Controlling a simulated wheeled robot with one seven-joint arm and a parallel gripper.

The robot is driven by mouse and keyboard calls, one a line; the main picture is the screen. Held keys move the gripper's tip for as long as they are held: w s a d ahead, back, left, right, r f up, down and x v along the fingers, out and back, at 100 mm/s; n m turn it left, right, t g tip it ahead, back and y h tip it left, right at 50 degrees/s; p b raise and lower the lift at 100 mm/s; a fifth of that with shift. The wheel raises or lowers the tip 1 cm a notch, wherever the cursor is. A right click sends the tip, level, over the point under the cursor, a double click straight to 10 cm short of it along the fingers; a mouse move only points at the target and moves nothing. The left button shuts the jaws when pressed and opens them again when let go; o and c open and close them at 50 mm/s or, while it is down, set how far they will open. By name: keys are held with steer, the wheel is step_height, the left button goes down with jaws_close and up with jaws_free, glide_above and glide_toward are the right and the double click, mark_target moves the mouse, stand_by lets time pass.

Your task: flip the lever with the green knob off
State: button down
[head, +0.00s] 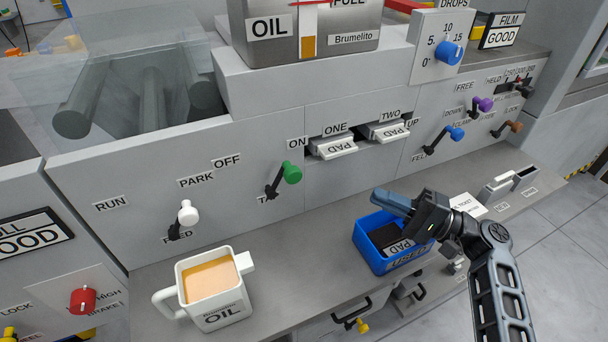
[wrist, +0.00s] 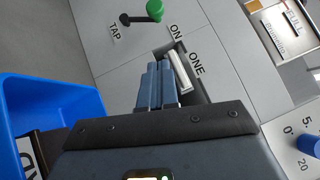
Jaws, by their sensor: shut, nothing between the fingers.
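The lever with the green knob (head: 291,173) stands out from the grey front panel, its black stem slanting up and right from its base by the TAP label, with the knob just below the ON label (head: 297,143). The green knob also shows at the top of the wrist view (wrist: 155,9). My gripper (head: 380,196) is to the right of the lever, apart from it and above the blue bin. Its fingers (wrist: 155,68) are shut together with nothing between them, and in the wrist view they point towards the panel.
The blue bin (head: 361,238), marked USED, holds a dark pad below my gripper. White pad drawers ONE (head: 334,148) and TWO (head: 389,131) stick out from the panel right of the lever. A white OIL jug (head: 222,315) stands on the shelf at left. Shelf between jug and bin is clear.

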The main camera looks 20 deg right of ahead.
steer(key=shift+a, duration=0.1)
steer(key=s+a+p+x, duration=0.1)
steer(key=s+a+x, duration=0.1)
steer(key=x, duration=1)
steer(key=shift+w+a+r, duration=0.25)
steer(key=shift+r, duration=0.15)
steer(key=shift+r+p, duration=0.1)
steer(key=shift+p, duration=0.2)
